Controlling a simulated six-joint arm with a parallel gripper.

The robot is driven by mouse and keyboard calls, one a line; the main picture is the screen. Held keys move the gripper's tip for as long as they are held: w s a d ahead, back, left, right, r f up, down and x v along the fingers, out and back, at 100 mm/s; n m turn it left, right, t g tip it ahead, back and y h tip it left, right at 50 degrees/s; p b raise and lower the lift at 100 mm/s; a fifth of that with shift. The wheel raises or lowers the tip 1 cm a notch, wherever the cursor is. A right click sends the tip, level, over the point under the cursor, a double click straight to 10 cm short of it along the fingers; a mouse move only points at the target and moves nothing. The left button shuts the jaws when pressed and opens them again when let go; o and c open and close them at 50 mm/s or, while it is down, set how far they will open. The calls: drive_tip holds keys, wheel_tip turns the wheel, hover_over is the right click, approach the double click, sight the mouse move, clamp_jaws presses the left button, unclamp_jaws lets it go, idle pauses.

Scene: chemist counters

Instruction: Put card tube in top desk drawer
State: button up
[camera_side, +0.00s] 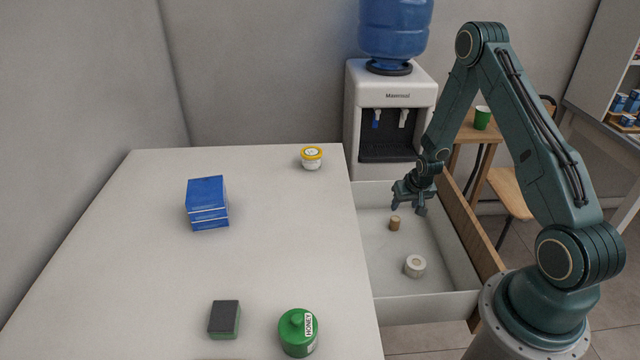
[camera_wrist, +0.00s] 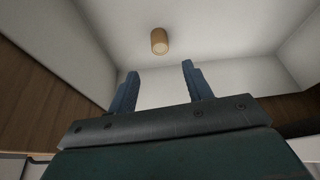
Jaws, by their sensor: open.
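The card tube (camera_side: 394,223) is a small tan-brown cylinder on the floor of the open desk drawer (camera_side: 452,298), toward its far half. It also shows in the wrist view (camera_wrist: 160,42), beyond my fingertips and clear of them. My gripper (camera_side: 408,208) is over the far part of the drawer, close above the tube and slightly to its right in the side view. Its two blue fingers (camera_wrist: 157,78) are apart with nothing between them.
A white roll (camera_side: 414,266) lies in the drawer's near half. On the desk top (camera_side: 140,270) are a blue box stack (camera_side: 207,203), a yellow-lidded jar (camera_side: 311,158), a green honey jar (camera_side: 298,333) and a dark green block (camera_side: 224,319). A water dispenser (camera_side: 366,90) stands behind the drawer.

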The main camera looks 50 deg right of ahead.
drive_tip(key=shift+a+r, duration=0.1)
drive_tip(key=shift+r, duration=0.2)
idle(0.4)
drive_tip(key=a+r+n+t, duration=0.1)
drive_tip(key=a+r, duration=0.4)
drive_tip(key=r, duration=0.4)
drive_tip(key=a+r+n+y, duration=0.1)
drive_tip(key=a+r, duration=0.4)
drive_tip(key=r, duration=0.4)
drive_tip(key=a+r+n+t, duration=0.1)
drive_tip(key=a+r+n, duration=0.1)
drive_tip(key=a+r, duration=0.5)
drive_tip(key=s+a+r+n, duration=0.1)
drive_tip(key=s+a+r, duration=0.2)
drive_tip(key=s, duration=0.3)
drive_tip(key=s+a+r+n+y, duration=0.1)
drive_tip(key=s+a+r, duration=0.2)
drive_tip(key=s+r, duration=0.2)
drive_tip(key=s+a+r+n, duration=0.1)
drive_tip(key=s+a+r, duration=0.3)
drive_tip(key=s, duration=0.5)
drive_tip(key=shift+s+r+n+y, duration=0.2)
drive_tip(key=shift+r+n+y, duration=0.1)
drive_tip(key=shift+r+y, duration=0.1)
